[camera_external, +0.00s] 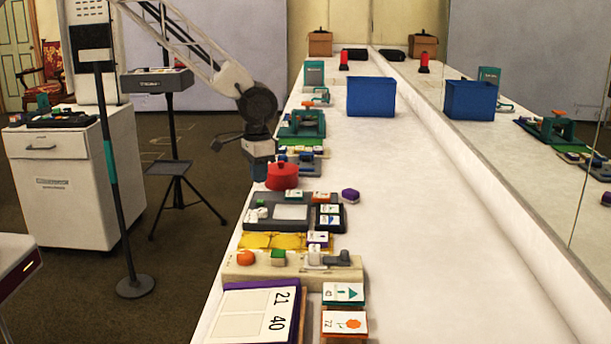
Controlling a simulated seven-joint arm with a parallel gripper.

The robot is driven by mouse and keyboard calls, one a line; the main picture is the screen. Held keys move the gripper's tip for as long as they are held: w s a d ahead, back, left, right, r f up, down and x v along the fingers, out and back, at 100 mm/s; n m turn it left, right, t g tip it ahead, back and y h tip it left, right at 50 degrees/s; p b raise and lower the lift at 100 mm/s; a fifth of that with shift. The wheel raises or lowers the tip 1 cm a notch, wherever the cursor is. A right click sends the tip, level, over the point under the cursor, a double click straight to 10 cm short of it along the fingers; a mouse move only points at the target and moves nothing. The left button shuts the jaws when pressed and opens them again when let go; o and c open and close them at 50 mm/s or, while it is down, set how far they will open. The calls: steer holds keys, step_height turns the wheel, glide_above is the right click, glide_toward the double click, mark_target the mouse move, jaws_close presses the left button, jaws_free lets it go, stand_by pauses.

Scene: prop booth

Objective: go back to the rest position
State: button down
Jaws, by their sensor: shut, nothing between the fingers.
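My arm reaches in from the upper left, over the near left edge of the long white counter (430,190). My gripper (259,172) points down at the counter's left edge, just behind and left of a red lidded pot-like object (283,178). The gripper is shut and nothing shows held in it. Its fingertips are small and partly hidden, so I cannot tell whether they touch anything.
Several props line the counter's left edge: a green device (303,124), a dark tray (262,226), a cream block with coloured shapes (300,275) and a number board (258,313). A blue bin (371,97) stands farther back. A mirror runs along the right. The counter's middle is clear.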

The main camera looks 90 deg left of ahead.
steer(key=shift+r, duration=0.1)
stand_by(0.3)
steer(key=s+d+r+m+t, duration=0.1)
steer(key=s+d+r+m, duration=0.1)
steer(key=s+d+r, duration=0.75)
steer(key=s+d+r+m, duration=0.1)
steer(key=s+d+r, duration=0.5)
steer(key=s+r, duration=0.55)
steer(key=s+d+r+m, duration=0.1)
steer(key=s+d, duration=0.2)
steer(key=s, duration=0.6)
steer(key=s+d+r+m+t, duration=0.1)
steer(key=s+d, duration=0.2)
steer(key=s, duration=0.7)
steer(key=s+d+r+m, duration=0.1)
steer(key=s+d, duration=0.2)
steer(key=s, duration=0.7)
steer(key=shift+s+d+r+t, duration=0.2)
steer(key=shift+s+r+t, duration=0.05)
steer(key=shift+t, duration=0.05)
